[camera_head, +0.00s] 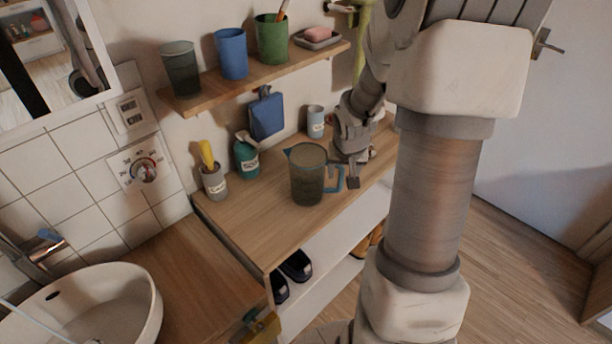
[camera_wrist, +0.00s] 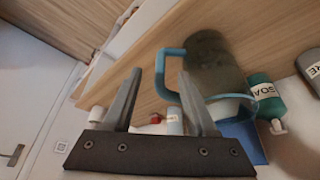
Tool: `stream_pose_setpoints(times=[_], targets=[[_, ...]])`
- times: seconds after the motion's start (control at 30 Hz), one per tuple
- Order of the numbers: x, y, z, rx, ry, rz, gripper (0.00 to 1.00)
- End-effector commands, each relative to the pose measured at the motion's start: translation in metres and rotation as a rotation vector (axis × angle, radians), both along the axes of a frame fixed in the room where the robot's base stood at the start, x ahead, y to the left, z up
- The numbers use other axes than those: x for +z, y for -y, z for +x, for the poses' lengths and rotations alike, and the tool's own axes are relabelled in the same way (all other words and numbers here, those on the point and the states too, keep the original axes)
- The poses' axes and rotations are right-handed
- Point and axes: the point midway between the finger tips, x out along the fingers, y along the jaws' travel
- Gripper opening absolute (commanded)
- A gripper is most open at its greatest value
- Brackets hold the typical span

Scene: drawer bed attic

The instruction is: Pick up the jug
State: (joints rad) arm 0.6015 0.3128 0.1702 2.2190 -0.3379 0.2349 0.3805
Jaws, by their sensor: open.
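The jug (camera_head: 307,176) is dark and see-through with a blue rim and blue handle. It stands upright on the wooden counter, with its handle (camera_head: 337,178) on the right, toward my gripper (camera_head: 361,169). My gripper is just right of the handle, low over the counter. In the wrist view the jug (camera_wrist: 211,62) is beyond the fingers. My open gripper (camera_wrist: 161,73) shows there with the blue handle (camera_wrist: 161,75) appearing between its fingertips. I cannot tell whether the fingers touch it.
A teal soap bottle (camera_head: 246,156), a cup with a yellow item (camera_head: 214,180) and a pale cup (camera_head: 315,121) stand on the counter (camera_head: 262,211). A blue item (camera_head: 266,116) is behind the jug. A shelf (camera_head: 258,80) with several cups hangs above. The counter's front is clear.

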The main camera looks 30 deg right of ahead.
Motion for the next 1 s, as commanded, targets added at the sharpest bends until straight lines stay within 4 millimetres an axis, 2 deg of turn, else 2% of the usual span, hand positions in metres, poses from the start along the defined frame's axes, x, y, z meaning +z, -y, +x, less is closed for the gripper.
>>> stream_pose_setpoints(times=[0.17,0.5,0.83,1.0], targets=[[-0.009,0.002,0.004,0.002,0.0,-0.001,0.57],[-0.048,0.011,0.022,0.002,-0.001,0.001,0.57],[-0.052,0.013,0.024,0.001,0.001,-0.001,0.57],[-0.052,0.012,0.024,0.001,0.001,-0.001,0.27]])
